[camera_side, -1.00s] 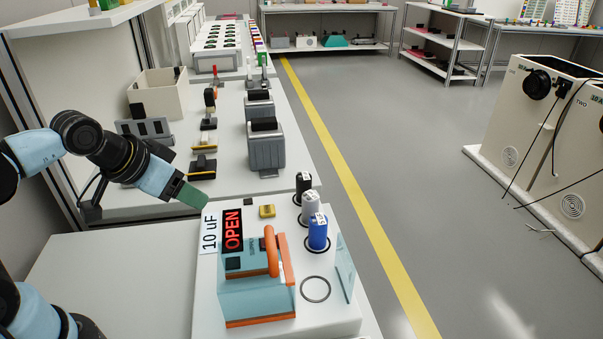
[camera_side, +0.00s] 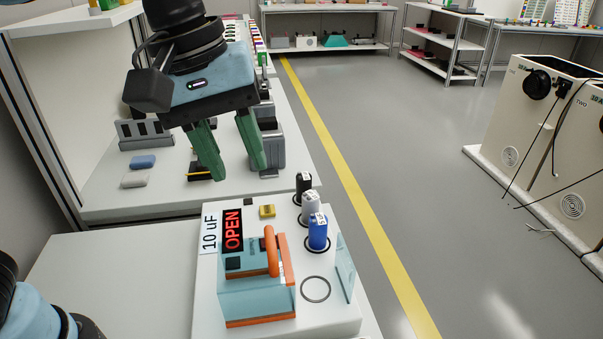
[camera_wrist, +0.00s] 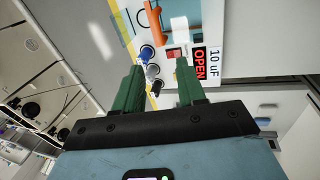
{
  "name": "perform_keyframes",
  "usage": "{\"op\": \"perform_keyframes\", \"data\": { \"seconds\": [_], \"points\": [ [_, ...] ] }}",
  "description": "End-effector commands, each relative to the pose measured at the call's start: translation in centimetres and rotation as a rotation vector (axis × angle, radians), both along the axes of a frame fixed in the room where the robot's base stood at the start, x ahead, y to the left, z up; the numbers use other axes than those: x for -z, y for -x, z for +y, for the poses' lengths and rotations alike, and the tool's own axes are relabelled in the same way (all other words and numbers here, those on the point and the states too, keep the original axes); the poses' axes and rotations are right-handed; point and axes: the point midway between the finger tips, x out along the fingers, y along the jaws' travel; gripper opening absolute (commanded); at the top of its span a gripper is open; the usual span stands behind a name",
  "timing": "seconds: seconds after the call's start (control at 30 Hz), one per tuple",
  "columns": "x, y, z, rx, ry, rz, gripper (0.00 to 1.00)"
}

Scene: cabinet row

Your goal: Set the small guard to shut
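The small guard (camera_side: 246,293) is a clear bluish cover with orange edges and an orange handle (camera_side: 271,252). It stands on a white base (camera_side: 208,318) beside a red-lettered OPEN sign (camera_side: 232,230) and a "10 uF" label. In the wrist view the orange handle (camera_wrist: 154,20) shows at the top, partly cut off by the frame. My gripper (camera_side: 239,174) has green fingers that are spread apart with nothing between them. It hangs above and behind the base, clear of the guard. The fingertips also show in the wrist view (camera_wrist: 160,65).
Black (camera_side: 303,183), grey (camera_side: 310,206) and blue (camera_side: 318,232) cylinders stand along the right of the base, near an empty ring (camera_side: 316,289). Grey devices (camera_side: 266,150) stand on the bench behind.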

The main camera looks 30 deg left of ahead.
Motion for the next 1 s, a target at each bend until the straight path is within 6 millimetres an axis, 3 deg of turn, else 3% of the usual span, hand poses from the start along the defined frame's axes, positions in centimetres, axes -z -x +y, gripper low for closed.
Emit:
{"op": "perform_keyframes", "data": {
  "seconds": [0.13, 0.27, 1.0],
  "points": [
    [-0.9, 0.7, -1.1, -0.051, 0.001, 0.039, 0.4],
    [-0.4, 0.7, -1.3, -0.063, 0.002, 0.045, 0.4],
    [9.5, -0.8, -2.6, -0.061, 0.003, 0.042, 0.4]
  ]
}}
